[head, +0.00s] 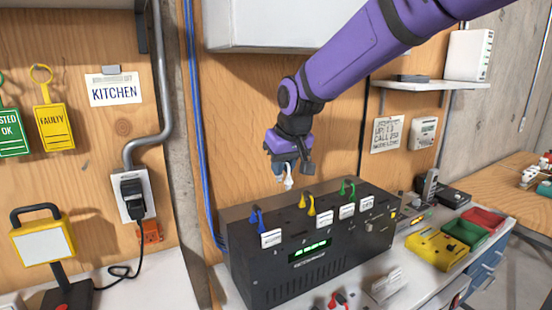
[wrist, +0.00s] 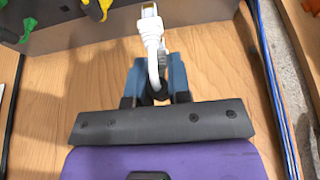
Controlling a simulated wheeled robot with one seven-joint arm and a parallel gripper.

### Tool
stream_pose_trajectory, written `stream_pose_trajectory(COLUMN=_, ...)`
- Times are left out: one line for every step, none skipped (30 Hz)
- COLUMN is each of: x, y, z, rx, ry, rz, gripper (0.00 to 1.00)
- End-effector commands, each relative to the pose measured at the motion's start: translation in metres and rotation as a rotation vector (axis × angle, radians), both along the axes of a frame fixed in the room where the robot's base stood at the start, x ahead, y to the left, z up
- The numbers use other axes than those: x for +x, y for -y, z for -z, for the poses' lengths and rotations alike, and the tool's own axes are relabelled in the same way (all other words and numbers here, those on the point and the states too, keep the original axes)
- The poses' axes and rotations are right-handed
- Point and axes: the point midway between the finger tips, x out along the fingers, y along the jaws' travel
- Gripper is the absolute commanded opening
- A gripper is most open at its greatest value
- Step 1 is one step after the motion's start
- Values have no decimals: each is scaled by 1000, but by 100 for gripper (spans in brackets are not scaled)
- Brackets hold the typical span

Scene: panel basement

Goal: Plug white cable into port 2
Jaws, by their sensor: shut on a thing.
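My gripper (head: 287,170) is shut on a white cable (head: 289,182) and holds it in the air above the back edge of the black box. In the wrist view the white cable (wrist: 152,40) is pinched between my blue-grey fingers (wrist: 158,82), with its connector end pointing away from my gripper. The black box (head: 262,262) stands on the bench with a green lit display on its front. Blue, yellow and green cables (head: 308,203) with white tags sit along its top edge. The port numbers are too small to read.
Yellow, green and red bins (head: 438,250) stand right of the box. A shelf (head: 432,86) with a white device hangs at the back right. A light wall cabinet (head: 270,28) hangs behind my arm. Blue conduits (head: 193,110) run down the wall.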

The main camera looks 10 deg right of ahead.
Motion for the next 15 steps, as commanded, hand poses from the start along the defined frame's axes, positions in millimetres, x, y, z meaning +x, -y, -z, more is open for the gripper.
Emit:
stream_pose_trajectory(x=0, y=0, z=1, rx=0, ry=-1, rz=0, gripper=0)
stream_pose_trajectory(x=0, y=0, z=2, rx=0, ry=-1, rz=0, gripper=0)
stream_pose_trajectory(x=0, y=0, z=4, rx=0, ry=-1, rz=0, gripper=0)
stream_pose_trajectory(x=0, y=0, z=5, rx=-1, ry=-2, rz=0, gripper=0)
stream_pose_trajectory(x=0, y=0, z=7, rx=-1, ry=-2, rz=0, gripper=0)
stream_pose_trajectory(x=0, y=0, z=10, rx=-1, ry=-2, rz=0, gripper=0)
stream_pose_trajectory(x=0, y=0, z=12, rx=0, ry=-2, rz=1, gripper=0)
stream_pose_trajectory(x=0, y=0, z=14, rx=0, ry=-1, rz=1, gripper=0)
stream_pose_trajectory(x=0, y=0, z=18, rx=0, ry=-2, rz=1, gripper=0)
stream_pose_trajectory(x=0, y=0, z=21, rx=-1, ry=-3, rz=1, gripper=0)
stream_pose_trajectory(x=0, y=0, z=24, rx=-1, ry=-3, rz=1, gripper=0)
stream_pose_trajectory(x=0, y=0, z=27, rx=-1, ry=-3, rz=1, gripper=0)
stream_pose_trajectory(x=0, y=0, z=30, rx=-1, ry=-2, rz=0, gripper=0)
stream_pose_trajectory(x=0, y=0, z=32, rx=-1, ry=-2, rz=0, gripper=0)
stream_pose_trajectory(x=0, y=0, z=35, rx=-1, ry=-3, rz=0, gripper=0)
